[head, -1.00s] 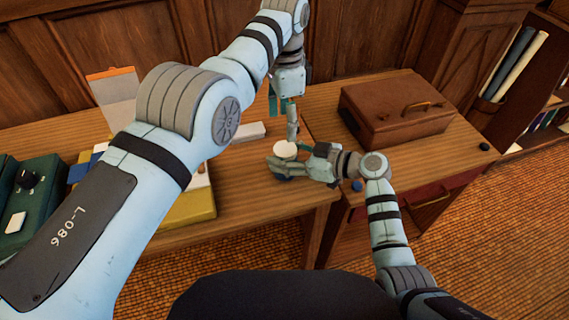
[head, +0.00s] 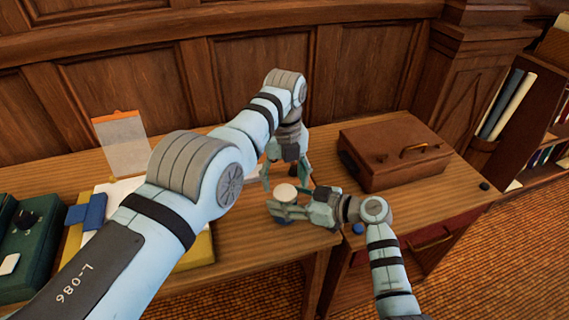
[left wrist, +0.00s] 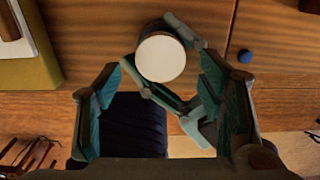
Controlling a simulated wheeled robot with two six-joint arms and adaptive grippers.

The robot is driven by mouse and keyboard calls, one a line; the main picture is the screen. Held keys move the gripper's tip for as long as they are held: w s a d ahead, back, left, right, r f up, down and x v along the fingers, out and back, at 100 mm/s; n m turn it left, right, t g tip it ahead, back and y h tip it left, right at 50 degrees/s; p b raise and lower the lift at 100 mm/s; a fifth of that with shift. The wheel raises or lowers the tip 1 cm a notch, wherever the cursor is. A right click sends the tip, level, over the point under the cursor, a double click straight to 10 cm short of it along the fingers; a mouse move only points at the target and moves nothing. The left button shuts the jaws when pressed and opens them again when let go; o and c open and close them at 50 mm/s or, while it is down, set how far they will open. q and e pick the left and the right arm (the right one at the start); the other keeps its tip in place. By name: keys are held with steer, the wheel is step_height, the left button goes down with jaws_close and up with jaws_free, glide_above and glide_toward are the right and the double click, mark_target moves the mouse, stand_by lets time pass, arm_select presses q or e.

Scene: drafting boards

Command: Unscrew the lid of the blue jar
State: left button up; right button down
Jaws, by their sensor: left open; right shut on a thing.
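The blue jar (head: 286,222) shows as a dark blue patch beneath my right gripper. Its round white lid (head: 285,191) sits on top and faces up; the lid also shows in the left wrist view (left wrist: 161,58). My right gripper (head: 279,210) is shut around the jar's body, below the lid, and hides much of it. My left gripper (head: 285,180) is open, pointing down above the lid, with one finger to each side. In the left wrist view its spread fingers (left wrist: 158,72) are apart from the lid, which lies between and just beyond the fingertips.
A brown case (head: 390,165) stands on the right desk. A small blue knob-like thing (head: 358,229) lies near the desk edge. A yellow folder or board (head: 200,252) with papers and a green box (head: 30,240) with a dial are at left, partly behind my left arm.

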arm_select(q)
steer(key=shift+f, duration=1.45)
steer(key=c, duration=1.2)
steer(key=o, duration=1.2)
steer(key=shift+o, duration=0.2)
step_height(320, 180, up, 8)
steer(key=shift+c, duration=0.2)
step_height(320, 180, down, 8)
steer(key=shift+r, duration=0.1)
steer(key=shift+c, duration=0.3)
